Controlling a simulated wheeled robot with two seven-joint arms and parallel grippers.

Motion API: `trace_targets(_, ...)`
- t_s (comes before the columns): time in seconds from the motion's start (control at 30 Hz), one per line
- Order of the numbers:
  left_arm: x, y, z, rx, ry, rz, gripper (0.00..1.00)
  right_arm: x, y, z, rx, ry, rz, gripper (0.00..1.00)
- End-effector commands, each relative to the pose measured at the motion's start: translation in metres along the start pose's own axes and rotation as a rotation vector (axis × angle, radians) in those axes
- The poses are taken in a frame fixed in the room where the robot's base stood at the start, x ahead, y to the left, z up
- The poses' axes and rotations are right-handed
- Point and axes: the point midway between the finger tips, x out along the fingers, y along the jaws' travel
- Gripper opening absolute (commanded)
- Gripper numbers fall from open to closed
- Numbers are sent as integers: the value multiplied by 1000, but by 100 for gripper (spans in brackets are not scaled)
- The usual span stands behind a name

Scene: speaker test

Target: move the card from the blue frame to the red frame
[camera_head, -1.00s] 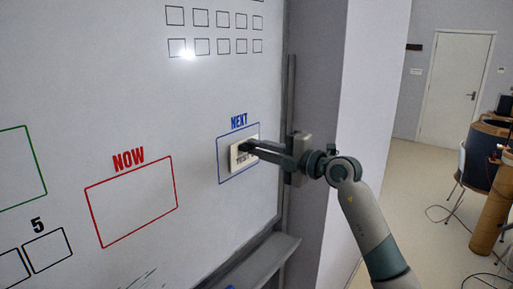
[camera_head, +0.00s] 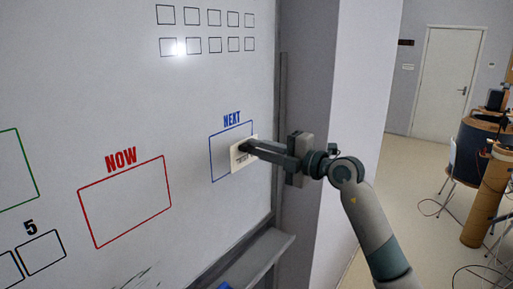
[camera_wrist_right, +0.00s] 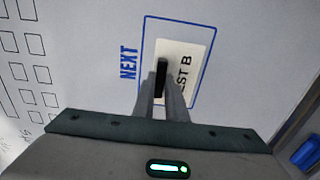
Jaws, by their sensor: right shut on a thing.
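The white card (camera_head: 239,161) has dark print and is gripped by my right gripper (camera_head: 246,148). In the head view it overlaps the right part of the blue frame (camera_head: 221,156) under NEXT and covers part of its right edge; it looks held off the board. In the right wrist view the card (camera_wrist_right: 188,60) shows "ST B", with the blue frame (camera_wrist_right: 205,30) behind it. The red frame (camera_head: 125,201) under NOW is empty, further left. My left gripper is not in view.
The whiteboard (camera_head: 100,80) has small empty squares (camera_head: 205,45) at the top, a green frame (camera_head: 15,170) at the left and a ledge (camera_head: 250,262) below. A wall pillar (camera_head: 345,100) stands right of it. The board between the frames is clear.

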Motion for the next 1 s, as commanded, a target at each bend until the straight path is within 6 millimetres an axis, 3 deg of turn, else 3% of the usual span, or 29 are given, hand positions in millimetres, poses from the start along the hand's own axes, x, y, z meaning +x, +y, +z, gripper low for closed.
trace_targets(1.0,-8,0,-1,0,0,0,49,-26,0,0,0,-1,0,0)
